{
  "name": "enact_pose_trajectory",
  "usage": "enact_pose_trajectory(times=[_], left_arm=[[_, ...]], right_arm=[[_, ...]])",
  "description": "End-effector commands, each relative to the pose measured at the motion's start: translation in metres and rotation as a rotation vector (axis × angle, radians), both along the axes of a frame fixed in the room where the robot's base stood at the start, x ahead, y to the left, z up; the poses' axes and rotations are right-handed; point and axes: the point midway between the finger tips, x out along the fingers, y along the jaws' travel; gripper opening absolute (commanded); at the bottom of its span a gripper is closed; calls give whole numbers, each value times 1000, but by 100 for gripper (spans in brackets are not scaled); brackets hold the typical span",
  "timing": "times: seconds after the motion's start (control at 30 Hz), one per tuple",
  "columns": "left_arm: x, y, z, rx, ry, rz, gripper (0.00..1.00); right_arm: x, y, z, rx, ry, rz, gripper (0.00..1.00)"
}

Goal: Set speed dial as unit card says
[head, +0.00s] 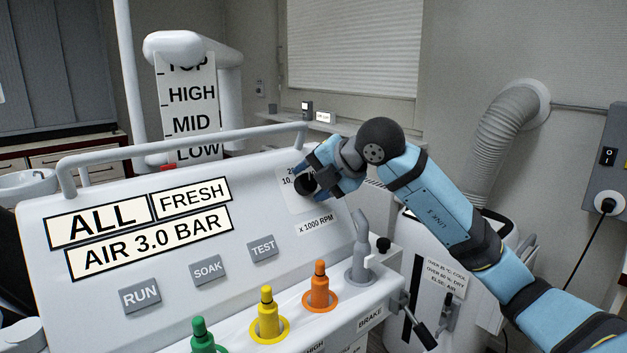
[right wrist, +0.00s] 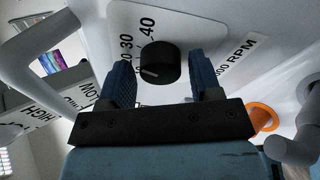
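The speed dial is a black round knob (head: 305,184) on a white scale plate (head: 290,198) at the panel's right end. In the right wrist view the knob (right wrist: 157,62) shows a pale pointer line toward the lower left. The numbers 20, 30 and 40 show beside it, with some of the scale hidden by a finger. My right gripper (right wrist: 160,67) is open, with one finger on each side of the knob and gaps visible. The panel has cards reading ALL (head: 97,220), FRESH (head: 191,199) and AIR 3.0 BAR (head: 150,243). My left gripper is not in view.
RUN (head: 140,295), SOAK (head: 208,270) and TEST (head: 262,248) buttons sit below the cards. Green, yellow and orange (head: 319,286) pegs stand in front. A grey lever (head: 361,250) rises right of the dial. A rail (head: 190,147) runs along the panel's top. A small-print card (head: 444,279) hangs at right.

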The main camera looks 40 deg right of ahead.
Motion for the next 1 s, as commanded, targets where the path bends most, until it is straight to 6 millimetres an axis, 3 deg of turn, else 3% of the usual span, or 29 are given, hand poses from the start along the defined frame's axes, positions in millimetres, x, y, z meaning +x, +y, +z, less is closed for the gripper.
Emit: enact_pose_trajectory(times=[0.3,0.47,1.0], left_arm=[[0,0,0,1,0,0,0],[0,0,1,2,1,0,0],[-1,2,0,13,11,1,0]], right_arm=[[-1,0,0,-1,0,1,68],[-11,-4,9,-2,-2,-2,68],[-96,-30,71,-2,-1,0,68]])
